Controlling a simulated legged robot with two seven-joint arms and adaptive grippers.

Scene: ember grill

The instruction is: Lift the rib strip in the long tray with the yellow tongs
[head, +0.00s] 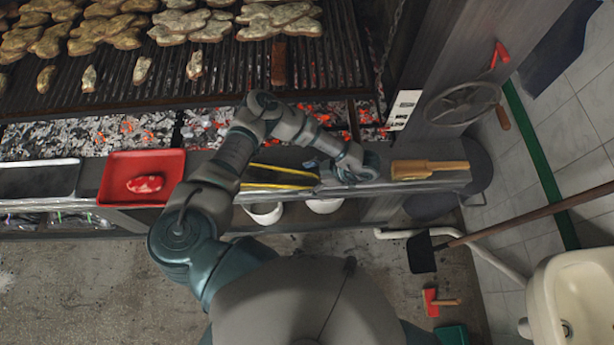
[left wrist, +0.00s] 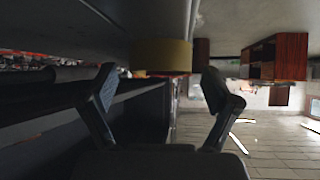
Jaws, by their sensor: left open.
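The yellow tongs (head: 278,178) lie on the ledge in front of the grill, their two yellow arms spread apart. My left gripper (head: 326,183) is open at their right end; contact with them cannot be told. In the left wrist view its two fingers (left wrist: 160,80) stand apart, with an olive-yellow shape (left wrist: 162,55) beyond the gap that I cannot surely identify. A red tray (head: 112,190) holds a red piece of meat (head: 145,184). A dark long tray (head: 40,181) at the far left looks empty. A reddish-brown strip (head: 278,63) lies on the grill. My right gripper is out of view.
The grill grate (head: 225,75) holds several meat pieces above glowing coals (head: 130,130). A wooden-handled tool (head: 430,170) lies right of my gripper on the ledge. White bowls (head: 264,213) sit below it. A long-handled shovel (head: 422,253) and a sink (head: 575,305) stand at right.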

